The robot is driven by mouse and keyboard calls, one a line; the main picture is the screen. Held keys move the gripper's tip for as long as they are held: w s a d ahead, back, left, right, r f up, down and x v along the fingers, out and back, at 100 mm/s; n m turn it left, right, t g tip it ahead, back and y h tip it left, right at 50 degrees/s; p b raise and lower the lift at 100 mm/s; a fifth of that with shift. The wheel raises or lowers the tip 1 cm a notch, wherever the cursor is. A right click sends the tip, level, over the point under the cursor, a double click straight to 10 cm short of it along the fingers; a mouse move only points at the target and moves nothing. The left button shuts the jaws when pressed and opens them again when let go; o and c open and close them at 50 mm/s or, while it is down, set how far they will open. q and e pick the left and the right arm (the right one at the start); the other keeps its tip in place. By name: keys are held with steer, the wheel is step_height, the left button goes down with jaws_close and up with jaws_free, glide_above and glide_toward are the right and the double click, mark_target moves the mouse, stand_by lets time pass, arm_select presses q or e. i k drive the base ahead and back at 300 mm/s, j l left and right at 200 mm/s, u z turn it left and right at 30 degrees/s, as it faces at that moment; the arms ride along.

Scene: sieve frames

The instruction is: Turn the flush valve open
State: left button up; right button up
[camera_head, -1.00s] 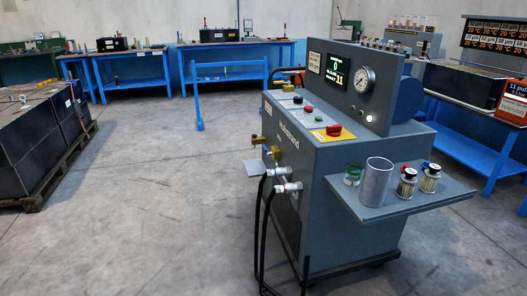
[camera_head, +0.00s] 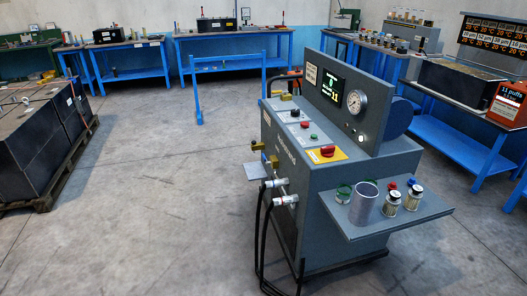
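The grey test stand (camera_head: 335,185) stands right of centre on the floor. On its left side are two brass-coloured valve fittings, an upper one (camera_head: 258,146) and a lower one (camera_head: 274,161). Below them, two silver hose couplings (camera_head: 280,191) carry black hoses that hang to the floor. No readable label tells me which fitting is the flush valve, and I cannot tell how either is turned. A red knob (camera_head: 327,151) on a yellow plate sits on the sloping top panel. Neither of my grippers is in view.
A side shelf (camera_head: 405,218) on the stand's right holds a metal cylinder (camera_head: 364,203), a green-rimmed glass (camera_head: 344,193) and two small filters. A pallet with dark crates (camera_head: 40,150) stands at left. Blue workbenches line the back. The floor (camera_head: 150,210) left of the stand is clear.

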mark_target(268, 163)
steer(key=i+j+z, duration=0.15)
steer(key=i+j, duration=1.3)
steer(key=j, duration=0.1)
